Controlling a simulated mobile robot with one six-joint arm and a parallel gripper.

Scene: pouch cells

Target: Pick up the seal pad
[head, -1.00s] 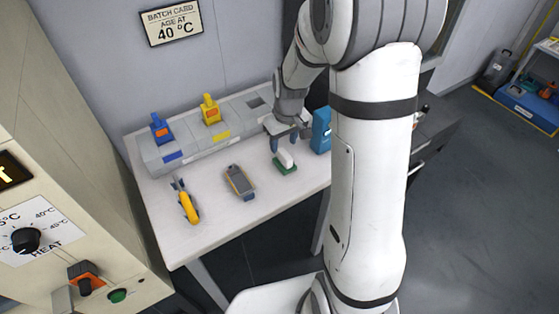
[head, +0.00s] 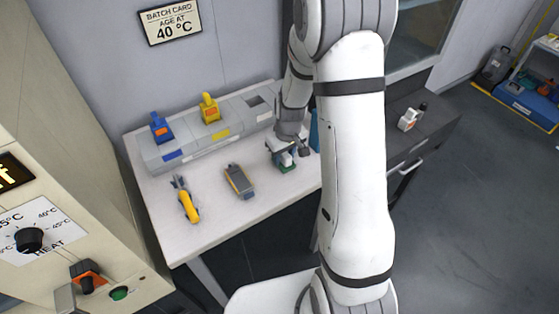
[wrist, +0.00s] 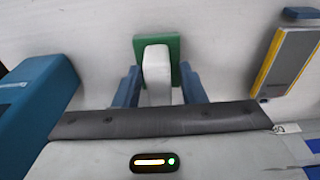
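The seal pad, which I take to be the white block on a green base (wrist: 156,60), lies on the white table; its green base also shows in the head view (head: 286,169). My gripper (wrist: 160,68) is low over it, with one blue finger on each side of the white block. The fingers are open, with a gap visible between each finger and the white block. In the head view my gripper (head: 284,158) covers part of the pad.
A blue box (wrist: 35,100) stands close to the left in the wrist view. A grey handheld device with yellow edges (head: 239,181) and a yellow-handled tool (head: 187,203) lie on the table (head: 215,225). A grey rack (head: 188,138) holds blue and yellow handled items behind.

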